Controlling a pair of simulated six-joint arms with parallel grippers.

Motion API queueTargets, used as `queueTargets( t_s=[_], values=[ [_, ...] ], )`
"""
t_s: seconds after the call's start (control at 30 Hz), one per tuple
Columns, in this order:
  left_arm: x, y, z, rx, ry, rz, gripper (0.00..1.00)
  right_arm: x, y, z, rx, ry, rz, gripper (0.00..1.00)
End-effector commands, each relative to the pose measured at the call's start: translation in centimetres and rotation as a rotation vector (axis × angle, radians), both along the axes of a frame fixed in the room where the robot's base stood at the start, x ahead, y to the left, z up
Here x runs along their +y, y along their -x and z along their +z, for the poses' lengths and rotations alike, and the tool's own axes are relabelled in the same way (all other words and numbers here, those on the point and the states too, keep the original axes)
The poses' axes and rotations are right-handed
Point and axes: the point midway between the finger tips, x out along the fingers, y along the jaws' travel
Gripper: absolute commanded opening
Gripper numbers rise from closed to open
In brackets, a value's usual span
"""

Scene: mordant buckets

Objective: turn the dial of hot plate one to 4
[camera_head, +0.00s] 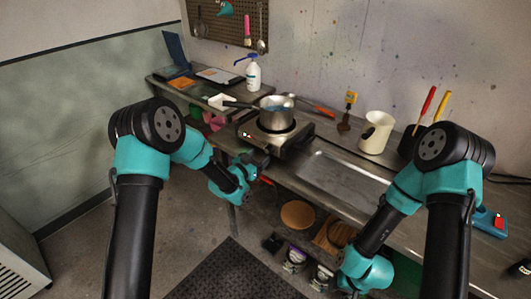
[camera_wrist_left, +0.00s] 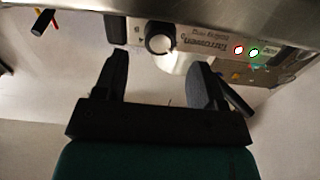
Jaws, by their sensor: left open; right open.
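Hot plate one (camera_head: 258,138) stands near the front edge of the metal bench, with a steel pot (camera_head: 277,119) on top. In the left wrist view its front panel (camera_wrist_left: 205,37) appears upside down. The round dial (camera_wrist_left: 160,39) there is black with a light face. My left gripper (camera_wrist_left: 157,62) is open, its two fingers spread to either side of the dial, with gaps visible on both sides. In the head view the left gripper (camera_head: 254,163) is just below the panel's front, and the dial cannot be made out. My right wrist is low at the bottom; its fingers are not visible.
Red (camera_wrist_left: 238,50) and green (camera_wrist_left: 254,53) lights show on the panel. A sunken steel tray (camera_head: 335,178) and a cream jug (camera_head: 376,132) are to the right. A lower shelf holds a round wooden board (camera_head: 298,214).

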Motion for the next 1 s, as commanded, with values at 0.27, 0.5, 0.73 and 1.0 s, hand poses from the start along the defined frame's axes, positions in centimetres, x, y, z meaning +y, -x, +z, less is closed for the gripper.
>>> queueTargets(
  t_s=[0.27, 0.5, 0.73, 1.0],
  values=[
    [-2.3, -3.0, 0.0, -0.001, 0.001, -0.001, 0.64, 0.0, 0.0, 0.0, 0.000, 0.000, 0.000, 0.43],
    [-2.7, -3.6, 0.0, 0.000, 0.000, -0.001, 0.64, 0.0, 0.0, 0.0, 0.000, 0.000, 0.000, 0.43],
    [-2.7, -3.6, 0.0, 0.000, 0.000, -0.001, 0.57, 0.0, 0.0, 0.0, 0.000, 0.000, 0.000, 0.43],
    [-2.6, -3.6, 0.0, 0.000, 0.000, -0.001, 0.32, 0.0, 0.0, 0.0, 0.000, 0.000, 0.000, 0.43]
  ],
)
